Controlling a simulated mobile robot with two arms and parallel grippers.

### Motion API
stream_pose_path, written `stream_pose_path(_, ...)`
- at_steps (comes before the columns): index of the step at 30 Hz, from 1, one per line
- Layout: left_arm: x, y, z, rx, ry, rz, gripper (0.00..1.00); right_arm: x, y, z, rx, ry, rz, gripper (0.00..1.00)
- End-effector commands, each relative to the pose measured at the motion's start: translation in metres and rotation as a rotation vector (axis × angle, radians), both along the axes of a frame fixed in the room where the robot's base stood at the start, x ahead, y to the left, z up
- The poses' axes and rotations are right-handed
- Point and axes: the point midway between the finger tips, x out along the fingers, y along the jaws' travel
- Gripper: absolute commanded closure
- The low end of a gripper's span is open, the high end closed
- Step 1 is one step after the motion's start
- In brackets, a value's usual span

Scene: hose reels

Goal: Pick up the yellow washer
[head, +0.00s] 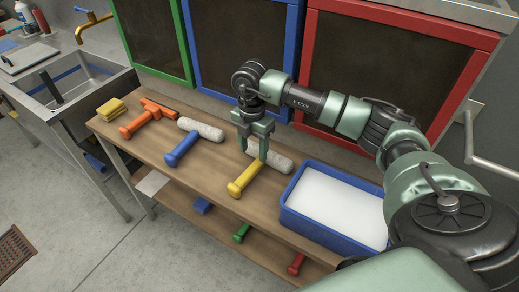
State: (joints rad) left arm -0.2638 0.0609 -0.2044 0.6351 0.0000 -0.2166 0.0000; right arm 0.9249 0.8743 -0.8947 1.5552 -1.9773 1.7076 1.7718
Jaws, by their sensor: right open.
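The yellow washer (242,181) lies on the wooden bench, left of the blue tub. Its yellow handle points toward the front left, and its white fluffy sleeve (279,160) lies toward the back right. My right gripper (254,151) points down over the washer, where handle and sleeve meet. Its fingers are open and partly cover the sleeve. I cannot tell whether the fingers touch the washer. My left gripper is out of view.
On the bench (215,203) are a blue washer (184,149), an orange squeegee (140,123), yellow cloths or sponges (111,109) and a blue tub (308,226) with white contents. Colored handles lie on the lower shelf. Framed panels stand behind; a sink (83,78) is at left.

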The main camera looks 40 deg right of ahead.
Motion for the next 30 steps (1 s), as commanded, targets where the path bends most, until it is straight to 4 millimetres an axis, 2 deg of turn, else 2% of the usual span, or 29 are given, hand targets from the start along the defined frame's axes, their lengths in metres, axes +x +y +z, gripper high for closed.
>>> stream_pose_path(2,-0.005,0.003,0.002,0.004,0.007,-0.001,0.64,-0.001,0.001,-0.009,0.001,0.003,0.002,0.47)
stream_pose_path(9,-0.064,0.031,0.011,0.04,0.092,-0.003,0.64,-0.005,0.006,-0.037,0.004,0.005,0.004,0.47)
stream_pose_path(11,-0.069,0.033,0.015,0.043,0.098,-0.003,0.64,-0.006,0.008,-0.047,0.004,0.005,0.004,0.47)
stream_pose_path(13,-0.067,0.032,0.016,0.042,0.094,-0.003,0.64,-0.005,0.008,-0.058,0.004,0.002,0.004,0.47)
stream_pose_path(16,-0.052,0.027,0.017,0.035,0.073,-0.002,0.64,-0.005,0.008,-0.067,0.005,0.001,0.005,0.47)
stream_pose_path(21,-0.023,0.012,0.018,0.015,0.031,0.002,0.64,-0.005,0.008,-0.071,0.004,-0.001,0.005,0.47)
stream_pose_path(24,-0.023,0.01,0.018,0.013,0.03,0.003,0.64,-0.005,0.008,-0.071,0.004,-0.001,0.005,0.47)
stream_pose_path(30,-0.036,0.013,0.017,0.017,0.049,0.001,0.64,-0.005,0.008,-0.071,0.004,-0.001,0.005,1.0)
